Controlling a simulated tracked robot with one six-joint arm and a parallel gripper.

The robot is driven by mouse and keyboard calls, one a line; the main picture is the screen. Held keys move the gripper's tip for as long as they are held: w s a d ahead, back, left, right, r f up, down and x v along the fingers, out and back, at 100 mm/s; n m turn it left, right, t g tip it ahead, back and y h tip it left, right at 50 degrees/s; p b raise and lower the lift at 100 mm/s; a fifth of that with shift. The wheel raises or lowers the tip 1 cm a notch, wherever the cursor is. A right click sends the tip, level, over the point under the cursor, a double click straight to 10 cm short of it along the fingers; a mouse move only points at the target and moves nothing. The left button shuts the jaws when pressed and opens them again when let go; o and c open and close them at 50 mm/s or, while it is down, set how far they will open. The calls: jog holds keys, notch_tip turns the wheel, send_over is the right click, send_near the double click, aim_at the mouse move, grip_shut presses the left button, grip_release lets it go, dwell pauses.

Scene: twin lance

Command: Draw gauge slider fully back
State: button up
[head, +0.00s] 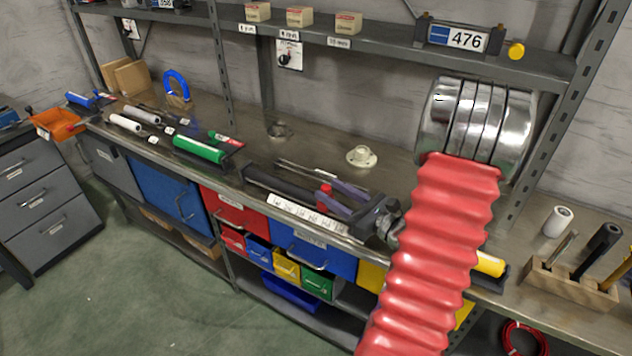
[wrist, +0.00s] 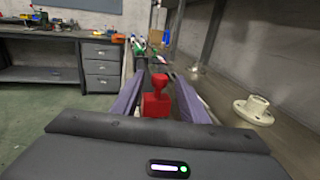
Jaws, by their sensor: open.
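The red gauge slider (head: 324,192), a small block with a knob on top, stands on a dark rail at the bench's front edge. A white scale strip (head: 305,216) with dark marks runs along the front of the rail. My gripper (head: 326,188) is open, with its two purple fingers reaching along the bench to either side of the slider. In the wrist view the red slider (wrist: 156,104) shows between the fingers (wrist: 158,80), its lower part hidden by my gripper's body. I see no clear contact between fingers and slider.
A white flanged fitting (head: 361,157) sits on the bench behind my gripper. A green-handled tool (head: 199,149) lies farther left on the bench. A shelf (head: 390,50) runs above the back. A wooden tool block (head: 570,284) stands at right. Coloured drawers hang below.

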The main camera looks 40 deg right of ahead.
aim_at(322, 186)
jog(key=shift+w+a, duration=0.2)
jog(key=shift+w, duration=1.45)
jog(key=shift+w+a, duration=0.2)
jog(key=shift+w, duration=1.45)
jog(key=shift+c, duration=0.6)
grip_shut()
